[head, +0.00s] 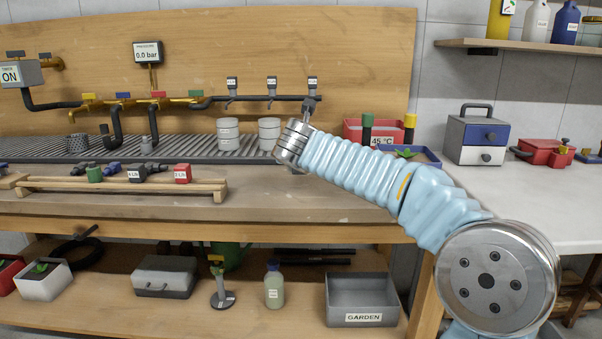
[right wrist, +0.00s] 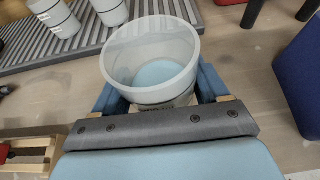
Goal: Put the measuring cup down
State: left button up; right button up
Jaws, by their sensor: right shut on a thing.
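The measuring cup (right wrist: 150,38) is a clear, whitish cup with an open top, and a pale blue round patch shows inside it. My right gripper (right wrist: 160,96) is shut on it in the right wrist view, with blue fingers on either side. The cup looks upright over the wooden bench top (right wrist: 245,60); I cannot tell whether its base touches. In the head view my right arm reaches in from the right and hides the cup and the gripper. My left gripper is not in view.
Two white cups (head: 228,133) (head: 269,133) stand on the ribbed grey drain grate (head: 60,150), left of the held cup. A red box (head: 362,130) and a blue tray (head: 428,158) lie to the right. A wooden rack (head: 130,187) with fittings occupies the left front.

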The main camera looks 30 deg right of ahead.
jog(key=shift+w+d+f, duration=0.15)
jog(key=shift+w+f, duration=0.05)
jog(key=shift+f, duration=0.05)
jog(key=shift+w+d+f+b, duration=0.15)
jog(key=shift+f+b, duration=0.55)
jog(key=shift+f, duration=1.05)
jog(key=shift+f, duration=0.15)
jog(key=o, duration=1.1)
jog(key=shift+r, duration=0.25)
jog(key=v, duration=1.2)
jog(key=shift+f, duration=0.15)
